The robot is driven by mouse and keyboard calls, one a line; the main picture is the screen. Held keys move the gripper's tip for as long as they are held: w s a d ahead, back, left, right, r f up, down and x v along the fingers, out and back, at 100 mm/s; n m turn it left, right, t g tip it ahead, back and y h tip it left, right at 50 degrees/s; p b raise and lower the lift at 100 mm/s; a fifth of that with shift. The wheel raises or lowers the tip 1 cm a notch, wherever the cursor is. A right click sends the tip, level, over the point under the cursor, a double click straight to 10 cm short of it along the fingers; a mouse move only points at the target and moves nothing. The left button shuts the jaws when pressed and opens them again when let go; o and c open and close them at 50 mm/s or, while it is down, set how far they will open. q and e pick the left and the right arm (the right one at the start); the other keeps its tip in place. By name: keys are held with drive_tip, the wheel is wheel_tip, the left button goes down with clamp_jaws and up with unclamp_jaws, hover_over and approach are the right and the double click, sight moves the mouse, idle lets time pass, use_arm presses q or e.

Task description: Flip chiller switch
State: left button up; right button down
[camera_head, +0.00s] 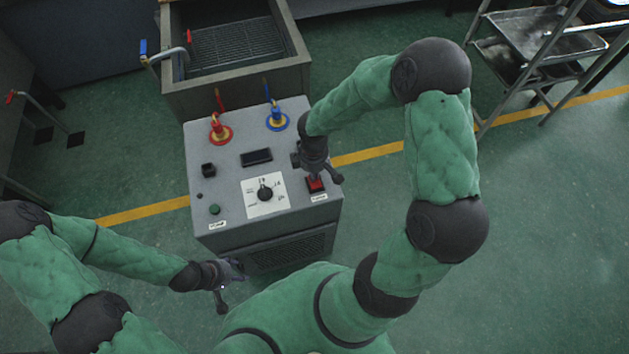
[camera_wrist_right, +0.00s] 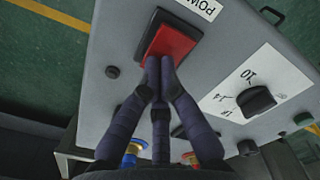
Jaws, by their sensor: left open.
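The chiller (camera_head: 225,170) is a grey box with a control panel on top. Its red rocker switch (camera_head: 316,184), in a black frame, sits near the right front corner, beside a small label. In the right wrist view the red switch (camera_wrist_right: 172,44) is large, next to a label reading "POW". My right gripper (camera_head: 324,174) is over the switch. In the wrist view its fingers (camera_wrist_right: 160,66) are together, empty, with the tips at the switch's near edge; contact is hard to tell. My left gripper (camera_head: 230,273) is open and empty, low in front of the chiller.
The panel also has a black dial (camera_head: 265,194), a green button (camera_head: 214,210), a dark display (camera_head: 256,157) and red (camera_head: 220,134) and blue (camera_head: 277,122) valves. A sink (camera_head: 235,90) stands behind, a metal rack (camera_head: 535,50) at right. Green floor is open around.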

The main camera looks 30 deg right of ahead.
drive_tip(key=shift+r, duration=0.1)
drive_tip(key=shift+r+p, duration=2.95)
drive_tip(key=shift+r, duration=0.45)
use_arm(q)
wheel_tip(320, 180, up, 6)
drive_tip(key=shift+f, duration=0.1)
